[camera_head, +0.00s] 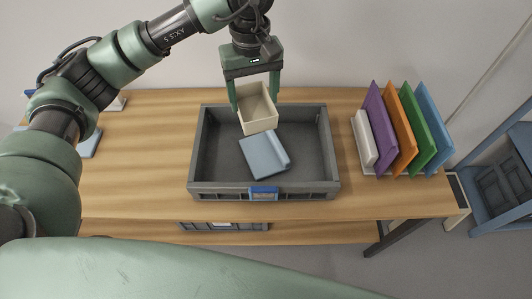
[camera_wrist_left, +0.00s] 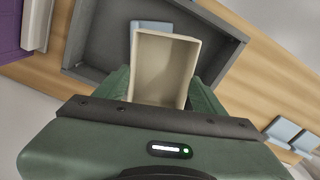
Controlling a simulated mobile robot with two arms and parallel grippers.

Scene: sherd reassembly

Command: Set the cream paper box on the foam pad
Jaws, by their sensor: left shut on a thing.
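The cream paper box (camera_head: 258,110) is an open-topped box, held between the fingers of my left gripper (camera_head: 255,92) over the back part of the grey crate. In the left wrist view the box (camera_wrist_left: 162,70) sits between the green fingers of the gripper (camera_wrist_left: 160,90), its hollow side facing the camera. A flat light-blue piece (camera_head: 260,157) with a raised edge lies tilted on the crate floor, below and in front of the box. Another pale-blue flat piece (camera_head: 90,143) lies at the table's left, partly behind my arm. I cannot tell which is the foam pad. My right gripper is not in view.
The grey crate (camera_head: 195,150) has raised walls and a blue front label. A rack at the right holds upright purple (camera_head: 376,130), orange (camera_head: 400,120), green (camera_head: 421,130) and blue (camera_head: 434,115) panels.

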